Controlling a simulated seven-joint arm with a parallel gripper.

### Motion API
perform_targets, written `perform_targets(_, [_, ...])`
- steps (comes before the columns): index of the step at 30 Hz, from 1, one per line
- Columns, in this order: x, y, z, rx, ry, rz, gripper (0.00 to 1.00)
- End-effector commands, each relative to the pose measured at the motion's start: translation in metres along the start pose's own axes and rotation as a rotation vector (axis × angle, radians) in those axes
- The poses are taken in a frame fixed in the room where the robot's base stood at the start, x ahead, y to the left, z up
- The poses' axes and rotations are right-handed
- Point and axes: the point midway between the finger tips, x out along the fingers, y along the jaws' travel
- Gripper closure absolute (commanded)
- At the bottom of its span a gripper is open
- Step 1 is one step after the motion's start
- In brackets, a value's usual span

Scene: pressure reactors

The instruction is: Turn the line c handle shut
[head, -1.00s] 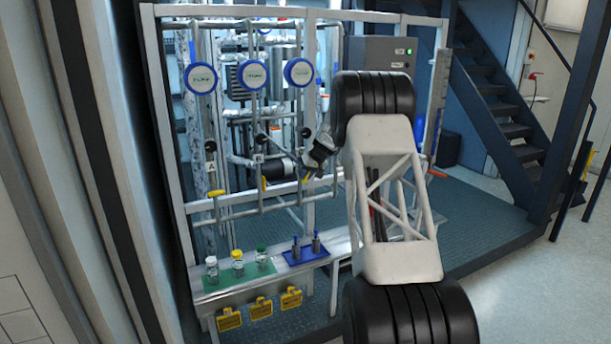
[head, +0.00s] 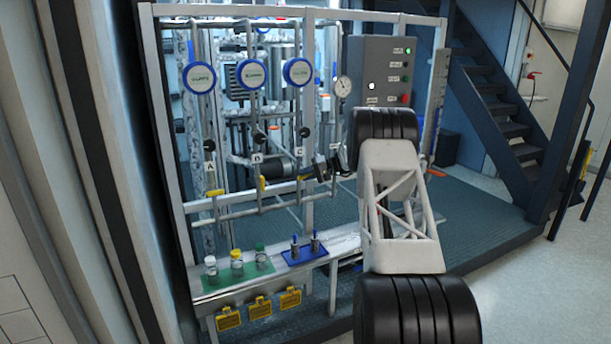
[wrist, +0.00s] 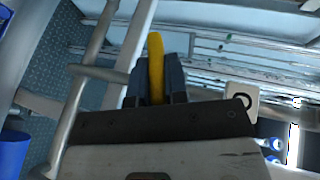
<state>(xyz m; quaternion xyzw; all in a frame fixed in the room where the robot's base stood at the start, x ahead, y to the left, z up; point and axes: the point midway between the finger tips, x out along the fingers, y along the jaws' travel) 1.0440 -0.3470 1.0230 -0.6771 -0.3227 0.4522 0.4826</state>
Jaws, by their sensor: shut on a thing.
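The line c handle is a yellow lever (wrist: 156,62) in the wrist view. It stands between the two dark fingers of my gripper (wrist: 158,84), its free end sticking out past them. The C label (wrist: 243,99) is just right of the fingers, and it also shows on the rack in the head view (head: 299,152). There my gripper (head: 318,170) is at the third line, below that label. It is shut on the lever. Only a small yellow part of the lever (head: 305,177) shows in the head view, so its exact angle is hard to tell there.
Line a's yellow handle (head: 215,192) lies crosswise, and line b's (head: 262,184) stands upright. Below are a green mat (head: 222,280) with capped bottles and a blue mat (head: 293,258) with small metal items. A control box (head: 372,75) and gauge (head: 343,87) are at right.

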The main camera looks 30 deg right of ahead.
Motion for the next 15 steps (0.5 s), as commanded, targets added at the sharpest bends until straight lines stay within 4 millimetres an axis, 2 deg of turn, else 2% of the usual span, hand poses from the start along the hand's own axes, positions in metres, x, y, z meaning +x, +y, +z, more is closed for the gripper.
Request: perform_targets(15, [0.0000,-0.0003,-0.0001,0.031,0.000,-0.078,1.00])
